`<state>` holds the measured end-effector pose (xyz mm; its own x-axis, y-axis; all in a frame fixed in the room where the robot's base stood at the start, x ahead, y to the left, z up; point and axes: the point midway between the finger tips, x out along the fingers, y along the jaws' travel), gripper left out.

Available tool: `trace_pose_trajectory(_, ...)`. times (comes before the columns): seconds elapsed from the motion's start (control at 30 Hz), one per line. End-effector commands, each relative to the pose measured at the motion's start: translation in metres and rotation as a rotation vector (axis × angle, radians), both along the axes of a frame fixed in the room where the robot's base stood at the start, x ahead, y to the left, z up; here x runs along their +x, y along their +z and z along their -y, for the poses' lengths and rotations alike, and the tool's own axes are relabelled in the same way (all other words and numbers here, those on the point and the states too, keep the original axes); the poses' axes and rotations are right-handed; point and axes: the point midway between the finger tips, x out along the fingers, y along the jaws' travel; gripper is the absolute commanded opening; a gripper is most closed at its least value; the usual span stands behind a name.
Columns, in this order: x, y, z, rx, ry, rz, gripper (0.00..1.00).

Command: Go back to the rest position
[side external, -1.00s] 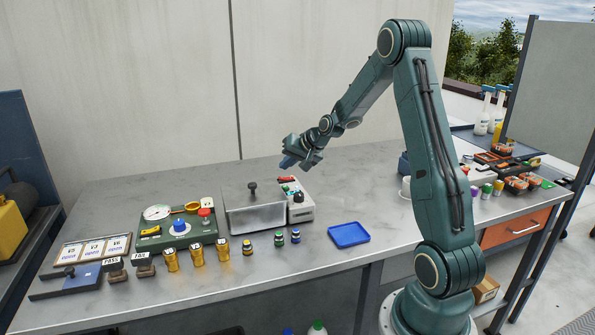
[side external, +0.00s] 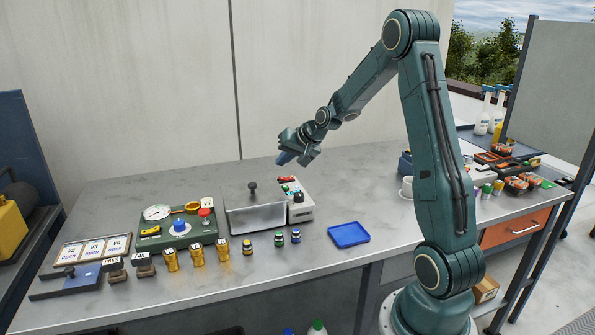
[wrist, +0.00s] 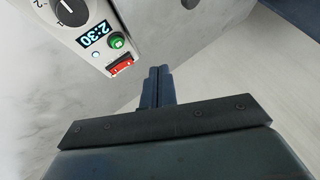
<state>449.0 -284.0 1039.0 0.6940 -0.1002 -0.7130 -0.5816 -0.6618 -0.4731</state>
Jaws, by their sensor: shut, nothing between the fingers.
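My gripper (side external: 285,158) is raised above the back of the grey bench, over the far end of the white control box (side external: 300,208). Its fingers point down and to the left in the side view. In the wrist view my gripper (wrist: 160,72) shows its two blue fingers together, with nothing between them. The control box (wrist: 80,22) carries a dial, a display reading 2:30, a green button and a red switch. My gripper is apart from the box.
A metal tank with a lidded knob (side external: 256,216) stands left of the control box. A blue tray (side external: 348,234), several small bottles and gold canisters stand along the front. A green panel (side external: 178,228) and stamps are at left. A white cup (side external: 407,186) stands behind my arm.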

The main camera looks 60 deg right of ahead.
Motion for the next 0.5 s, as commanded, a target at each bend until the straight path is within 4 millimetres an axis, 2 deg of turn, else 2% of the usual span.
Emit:
trace_pose_trajectory(0.27,-0.014,0.044,-0.071,-0.084,0.144,-0.066,0.00)
trace_pose_trajectory(0.5,-0.044,0.076,-0.134,-0.163,0.275,-0.129,0.00)
